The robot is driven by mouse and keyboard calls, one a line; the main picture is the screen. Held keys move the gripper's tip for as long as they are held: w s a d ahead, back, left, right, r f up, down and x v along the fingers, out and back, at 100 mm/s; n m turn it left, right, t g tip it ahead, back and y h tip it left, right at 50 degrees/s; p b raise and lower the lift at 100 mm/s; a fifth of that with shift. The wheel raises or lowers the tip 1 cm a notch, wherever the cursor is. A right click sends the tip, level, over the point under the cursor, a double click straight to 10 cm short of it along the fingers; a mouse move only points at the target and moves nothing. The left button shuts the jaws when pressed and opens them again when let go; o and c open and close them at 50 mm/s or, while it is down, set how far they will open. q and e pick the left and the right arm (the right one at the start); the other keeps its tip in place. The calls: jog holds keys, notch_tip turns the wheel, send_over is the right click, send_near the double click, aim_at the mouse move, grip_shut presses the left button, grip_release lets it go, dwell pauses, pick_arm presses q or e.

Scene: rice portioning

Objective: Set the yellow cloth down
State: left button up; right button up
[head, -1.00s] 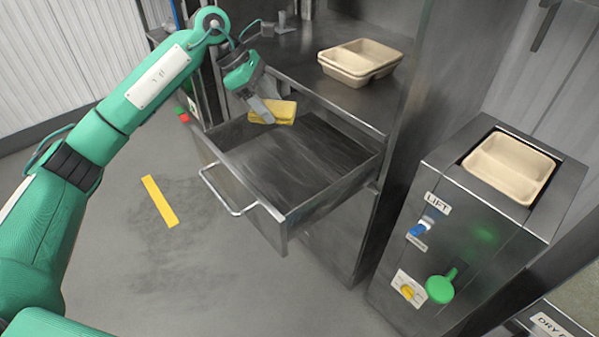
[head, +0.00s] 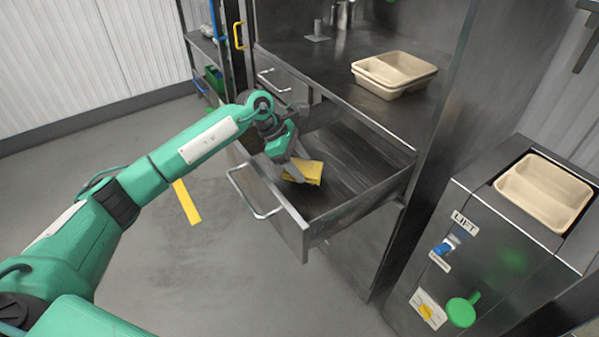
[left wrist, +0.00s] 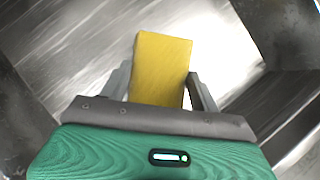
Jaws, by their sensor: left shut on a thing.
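The yellow cloth (head: 306,171) is a folded pad at the fingertips of my left gripper (head: 297,174), inside the open drawer (head: 345,178) in the head view. In the left wrist view the cloth (left wrist: 161,68) sits between the two fingers of my left gripper (left wrist: 160,88), which is shut on it. The metal drawer floor shows around it. I cannot tell whether the cloth touches the drawer floor. My right gripper is in neither view.
Stacked beige trays (head: 394,72) stand on the steel counter (head: 335,62) above the drawer. The drawer's handle (head: 256,197) sticks out in front. At the right, a machine labelled LIFT (head: 480,240) holds another beige tray (head: 543,190).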

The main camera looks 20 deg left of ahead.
pick_arm(q)
jog(key=shift+f, duration=1.7)
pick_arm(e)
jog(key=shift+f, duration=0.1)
pick_arm(q)
jog(key=o, duration=1)
jog(key=shift+f, duration=0.1)
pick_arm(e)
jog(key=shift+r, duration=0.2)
pick_arm(q)
jog(key=shift+a+r, duration=0.2)
jog(key=shift+r, duration=0.15)
jog(key=v, duration=1.1)
jog(key=shift+s+r, duration=0.1)
jog(key=shift+r, duration=0.1)
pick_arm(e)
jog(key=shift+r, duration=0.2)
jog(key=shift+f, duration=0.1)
